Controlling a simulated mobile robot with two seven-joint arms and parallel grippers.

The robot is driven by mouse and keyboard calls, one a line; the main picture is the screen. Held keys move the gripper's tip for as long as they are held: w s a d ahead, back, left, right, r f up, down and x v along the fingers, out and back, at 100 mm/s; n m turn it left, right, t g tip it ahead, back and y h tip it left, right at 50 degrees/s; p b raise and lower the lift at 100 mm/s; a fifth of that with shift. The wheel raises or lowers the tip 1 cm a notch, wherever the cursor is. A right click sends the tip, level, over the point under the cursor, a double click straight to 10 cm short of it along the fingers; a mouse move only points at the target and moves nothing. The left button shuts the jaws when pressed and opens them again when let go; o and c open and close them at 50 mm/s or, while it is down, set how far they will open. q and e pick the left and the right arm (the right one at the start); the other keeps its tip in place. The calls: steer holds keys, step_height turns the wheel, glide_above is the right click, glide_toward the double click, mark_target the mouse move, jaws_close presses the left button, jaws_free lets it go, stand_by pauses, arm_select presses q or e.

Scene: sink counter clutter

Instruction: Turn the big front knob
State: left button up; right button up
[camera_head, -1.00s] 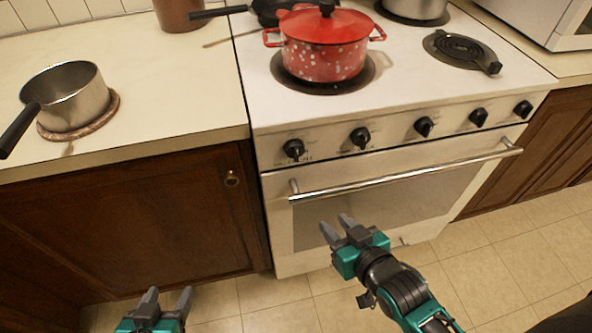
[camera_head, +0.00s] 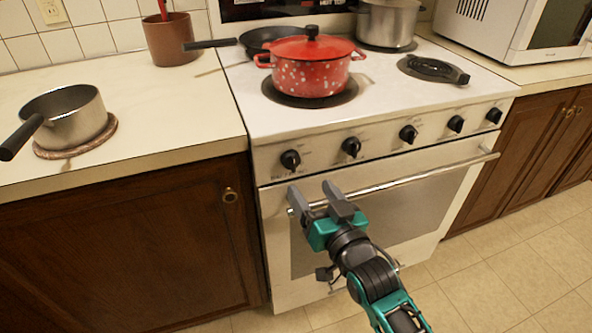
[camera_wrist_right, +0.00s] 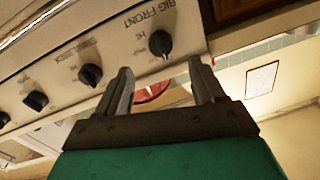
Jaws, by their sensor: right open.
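The big front knob (camera_head: 290,160) is the black knob at the left end of the stove's front panel. In the right wrist view, this knob (camera_wrist_right: 160,43) has the words BIG FRONT beside it. My right gripper (camera_head: 312,189) is open and empty, below and slightly right of the knob in the head view, in front of the oven handle. In the right wrist view its two fingers (camera_wrist_right: 160,78) are spread, with the knob beyond the tips and apart from them. My left gripper is out of view.
Several other black knobs (camera_head: 351,147) line the panel to the right. The oven handle (camera_head: 400,181) runs below them. A red pot (camera_head: 311,74) stands on the front left burner. A saucepan (camera_head: 75,125) sits on the left counter. Floor (camera_head: 515,258) is clear at right.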

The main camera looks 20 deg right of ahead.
mark_target(295, 167)
arm_select(q)
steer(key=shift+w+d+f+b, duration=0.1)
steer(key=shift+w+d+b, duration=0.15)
steer(key=shift+b, duration=0.3)
arm_select(e)
steer(key=w, duration=0.5)
steer(key=w+a, duration=0.1)
steer(key=w, duration=0.2)
steer(key=shift+w, duration=0.15)
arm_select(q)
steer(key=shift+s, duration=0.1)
arm_select(e)
steer(key=c, duration=1.1)
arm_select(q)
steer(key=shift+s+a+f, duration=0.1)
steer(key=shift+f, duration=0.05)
arm_select(e)
steer(key=shift+o, duration=0.2)
